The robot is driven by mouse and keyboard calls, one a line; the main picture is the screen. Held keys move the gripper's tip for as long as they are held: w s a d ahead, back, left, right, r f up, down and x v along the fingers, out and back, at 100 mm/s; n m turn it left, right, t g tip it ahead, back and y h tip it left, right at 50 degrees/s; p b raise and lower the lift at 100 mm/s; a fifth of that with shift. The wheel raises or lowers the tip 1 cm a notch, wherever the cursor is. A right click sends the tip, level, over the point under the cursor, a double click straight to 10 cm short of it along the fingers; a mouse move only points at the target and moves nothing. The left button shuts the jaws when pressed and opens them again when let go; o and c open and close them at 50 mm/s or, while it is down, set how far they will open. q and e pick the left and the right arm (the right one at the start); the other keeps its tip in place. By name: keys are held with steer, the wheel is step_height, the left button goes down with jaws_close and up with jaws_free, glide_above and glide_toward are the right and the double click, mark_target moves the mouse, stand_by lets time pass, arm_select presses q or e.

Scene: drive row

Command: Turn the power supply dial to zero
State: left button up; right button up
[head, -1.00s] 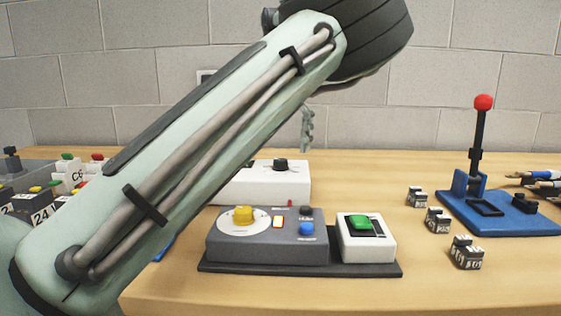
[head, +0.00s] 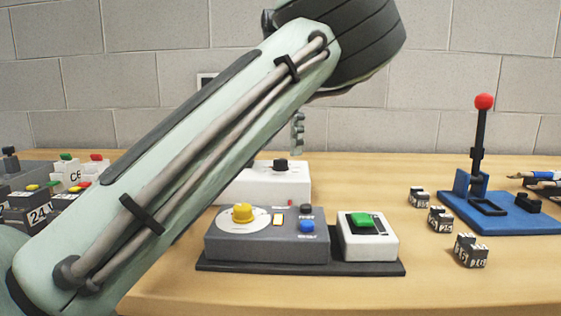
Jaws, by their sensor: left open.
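A white box (head: 285,186) with a black dial (head: 280,165) on top stands towards the back of the table, its left part hidden by my left arm. In front of it is a dark grey box (head: 268,247) with a yellow dial (head: 242,213) on a pale round scale. No label shows which one is the power supply. My left gripper (head: 297,136) shows only in part below my arm, above and slightly right of the black dial, apart from it. It is open and empty. My right gripper is out of view.
A white box with a green switch (head: 362,220) shares a dark base with the grey box. Small printed cubes (head: 471,251) and a blue stand with a red-topped lever (head: 483,102) are at right. Boxes with coloured buttons (head: 67,168) crowd the left.

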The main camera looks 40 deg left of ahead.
mark_target(280, 159)
arm_select(q)
steer(key=shift+f+b, duration=1.05)
steer(key=shift+f, duration=0.7)
steer(key=shift+r, duration=0.1)
steer(key=c, duration=1.7)
